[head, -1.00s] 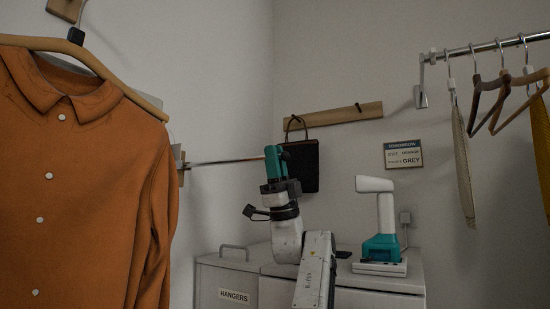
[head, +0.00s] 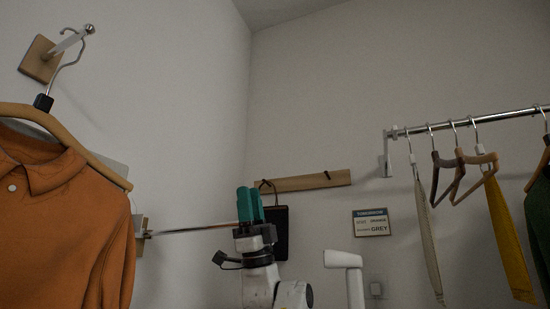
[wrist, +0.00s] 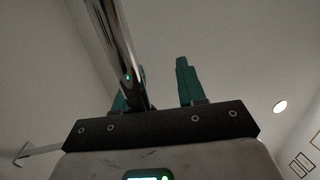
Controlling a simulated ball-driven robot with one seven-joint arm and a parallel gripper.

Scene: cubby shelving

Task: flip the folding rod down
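The folding rod (head: 190,230) is a thin shiny metal rod. In the head view it stands out nearly level from a bracket (head: 143,232) on the left wall. My gripper (head: 250,196) points upward at the rod's free end, with its two teal fingers apart. In the wrist view the rod (wrist: 118,50) runs from the top edge down to the palm and crosses in front of the left finger. The right finger of my gripper (wrist: 155,85) stands clear of it. I cannot tell whether they touch.
An orange shirt (head: 65,235) hangs from a wall hook (head: 75,38) at left, close to the rod's bracket. A black bag (head: 281,235) hangs on a wooden peg rail (head: 310,181) behind my gripper. A clothes rail (head: 470,122) with hangers and garments is at right.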

